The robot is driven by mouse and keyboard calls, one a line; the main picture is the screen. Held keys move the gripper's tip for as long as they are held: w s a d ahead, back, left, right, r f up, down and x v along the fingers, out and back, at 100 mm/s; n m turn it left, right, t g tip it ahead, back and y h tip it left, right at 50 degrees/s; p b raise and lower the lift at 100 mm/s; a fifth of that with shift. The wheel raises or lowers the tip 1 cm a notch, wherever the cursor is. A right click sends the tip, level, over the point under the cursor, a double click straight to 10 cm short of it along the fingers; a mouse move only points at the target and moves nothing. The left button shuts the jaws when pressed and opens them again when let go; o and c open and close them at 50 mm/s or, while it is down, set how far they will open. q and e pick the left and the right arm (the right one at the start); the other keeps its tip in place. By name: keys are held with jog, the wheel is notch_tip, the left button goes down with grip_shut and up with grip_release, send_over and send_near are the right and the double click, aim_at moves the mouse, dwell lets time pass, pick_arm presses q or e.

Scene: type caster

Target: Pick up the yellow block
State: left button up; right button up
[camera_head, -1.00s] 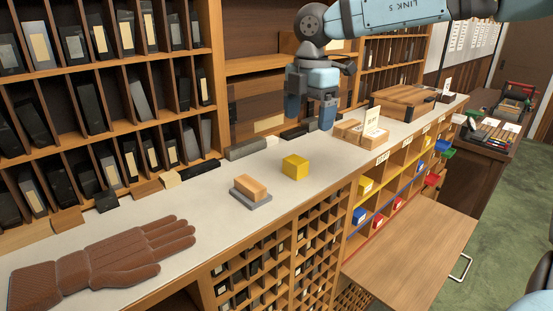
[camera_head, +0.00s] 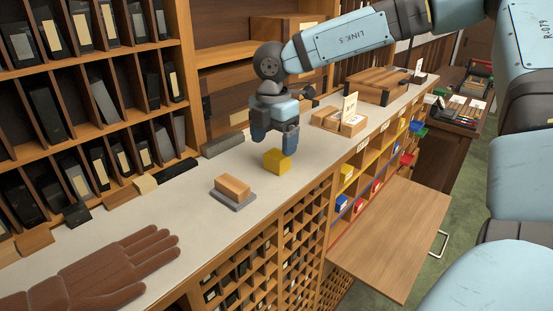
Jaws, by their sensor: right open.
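The yellow block (camera_head: 277,162) stands on the pale counter top, to the right of a wooden block on a grey base. My right gripper (camera_head: 275,150) comes down from above and is right at the yellow block, with its blue fingers pointing down. Its fingers are open. One finger is to the left of and behind the block, and the other is near its right upper side. I cannot tell whether either finger touches it. My left gripper is not in view.
The wooden block (camera_head: 233,187) on its grey base (camera_head: 232,199) lies close on the left. A brown glove (camera_head: 100,270) lies at the front left. Wooden boxes with a card (camera_head: 348,112) stand to the right. Shelves (camera_head: 90,100) rise behind the counter.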

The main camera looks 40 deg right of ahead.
aim_at(277, 154)
jog(key=f, duration=0.2)
jog(key=f+p, duration=0.1)
jog(key=shift+s+d+f, duration=0.3)
jog(key=shift+d+f, duration=0.05)
jog(key=shift+d, duration=0.05)
jog(key=shift+w+f, duration=0.1)
jog(key=shift+f, duration=0.25)
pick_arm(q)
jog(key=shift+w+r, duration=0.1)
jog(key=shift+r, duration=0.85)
pick_arm(e)
jog(key=shift+a, duration=0.1)
jog(key=shift+r, duration=0.1)
jog(key=shift+c, duration=0.2)
jog(key=c, duration=1)
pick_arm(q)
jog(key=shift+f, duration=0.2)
pick_arm(e)
jog(key=shift+r, duration=0.1)
